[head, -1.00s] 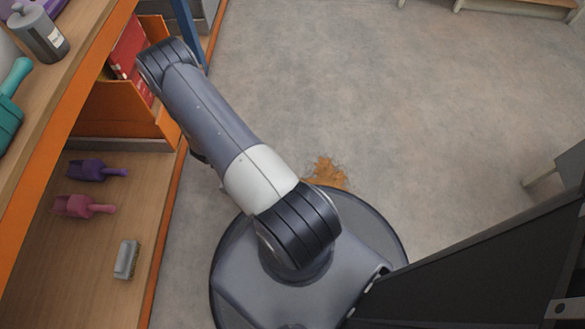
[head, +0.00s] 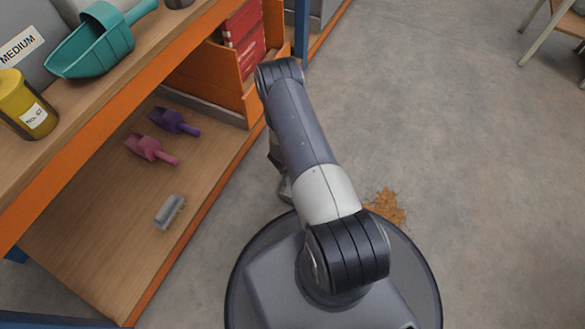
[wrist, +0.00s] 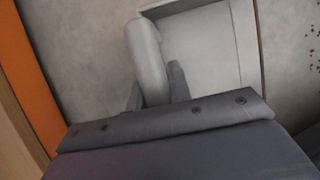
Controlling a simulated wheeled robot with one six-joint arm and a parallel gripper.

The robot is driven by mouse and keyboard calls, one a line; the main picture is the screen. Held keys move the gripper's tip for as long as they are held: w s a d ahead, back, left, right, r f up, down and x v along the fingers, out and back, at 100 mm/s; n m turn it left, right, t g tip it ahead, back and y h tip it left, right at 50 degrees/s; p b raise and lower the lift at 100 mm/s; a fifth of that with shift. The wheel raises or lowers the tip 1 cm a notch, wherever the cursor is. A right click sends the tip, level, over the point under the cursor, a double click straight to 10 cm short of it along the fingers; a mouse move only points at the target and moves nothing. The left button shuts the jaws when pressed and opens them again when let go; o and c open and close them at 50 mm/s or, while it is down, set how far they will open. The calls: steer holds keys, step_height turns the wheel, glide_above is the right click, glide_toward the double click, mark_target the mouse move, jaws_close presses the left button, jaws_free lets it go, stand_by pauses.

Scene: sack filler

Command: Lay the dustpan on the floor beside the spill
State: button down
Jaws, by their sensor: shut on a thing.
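The light grey dustpan (wrist: 205,50) is in the wrist view, its flat pan at the top and its rounded handle pointing down towards me. My gripper (wrist: 155,92) is shut on the handle. The dustpan is over the grey floor, and I cannot tell whether it touches it. The spill (head: 386,206) is a brown, crumbly patch on the floor, right of my arm in the head view and partly hidden by it. A few specks of it show at the right edge of the wrist view (wrist: 317,50). My arm hides the dustpan in the head view.
An orange-edged shelf unit (head: 195,235) stands at the left, with a pink scoop (head: 150,148), a purple scoop (head: 172,121) and a grey brush (head: 169,211). A teal scoop (head: 95,45) lies on the upper shelf. The floor at the right is open. A table or stool (head: 548,35) stands at the far right.

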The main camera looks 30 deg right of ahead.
steer(key=shift+f, duration=0.1)
steer(key=c, duration=1.3)
jaws_free()
steer(key=shift+r, duration=0.2)
steer(key=p+v, duration=0.4)
steer(key=v, duration=0.8)
steer(key=shift+w, duration=0.1)
